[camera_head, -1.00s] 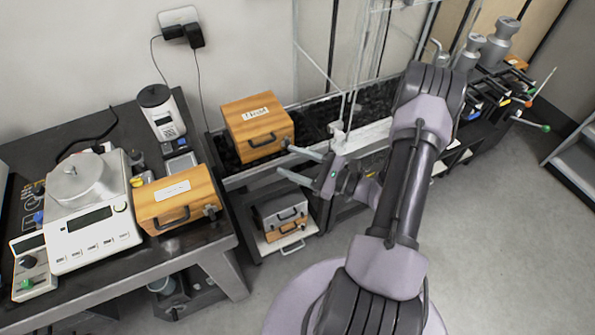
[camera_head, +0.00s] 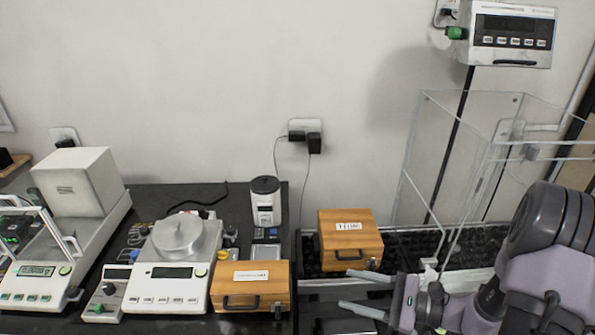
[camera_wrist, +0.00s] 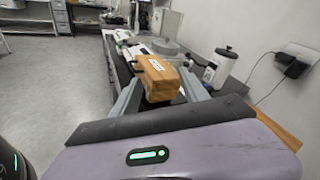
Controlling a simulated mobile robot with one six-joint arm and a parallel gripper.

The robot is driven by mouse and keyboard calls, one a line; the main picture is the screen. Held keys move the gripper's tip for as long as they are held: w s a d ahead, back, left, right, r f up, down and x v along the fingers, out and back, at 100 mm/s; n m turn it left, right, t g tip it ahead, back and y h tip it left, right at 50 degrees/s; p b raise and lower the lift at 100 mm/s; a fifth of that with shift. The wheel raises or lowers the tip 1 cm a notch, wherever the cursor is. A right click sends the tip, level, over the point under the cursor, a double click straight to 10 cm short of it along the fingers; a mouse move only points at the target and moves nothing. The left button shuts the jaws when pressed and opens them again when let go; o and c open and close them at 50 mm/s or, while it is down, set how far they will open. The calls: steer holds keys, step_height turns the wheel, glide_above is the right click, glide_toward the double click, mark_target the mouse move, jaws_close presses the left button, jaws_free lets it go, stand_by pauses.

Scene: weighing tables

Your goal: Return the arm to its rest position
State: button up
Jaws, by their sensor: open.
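My gripper (camera_head: 362,291) is at the lower right in the head view, its two fingers pointing left and spread apart with nothing between them. Its fingertips are near the front of a wooden case (camera_head: 350,240) with a white label, which stands on the dark bench; I cannot tell whether they touch. In the wrist view the open fingers (camera_wrist: 160,95) frame a second wooden case (camera_wrist: 158,80), which lies farther off beyond them. That case, with a label and a dark handle, also shows at the front of the left table (camera_head: 251,287). My arm runs off to the right edge.
A balance with a round pan (camera_head: 167,275) and a larger balance with a white box (camera_head: 77,183) stand on the left table. A white canister (camera_head: 265,203) stands behind. A clear glass enclosure (camera_head: 462,160) and a wall display (camera_head: 512,38) are at the right.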

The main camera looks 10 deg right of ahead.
steer(key=s+a+r+n+g+h, duration=0.5)
steer(key=s+a+r+n+g, duration=0.3)
steer(key=s+a+n, duration=0.3)
steer(key=s+r+n+t+h, duration=0.4)
steer(key=r+h, duration=0.3)
steer(key=shift+s+d+n+t, duration=0.2)
steer(key=shift+d+n+t, duration=0.1)
steer(key=shift+t, duration=0.1)
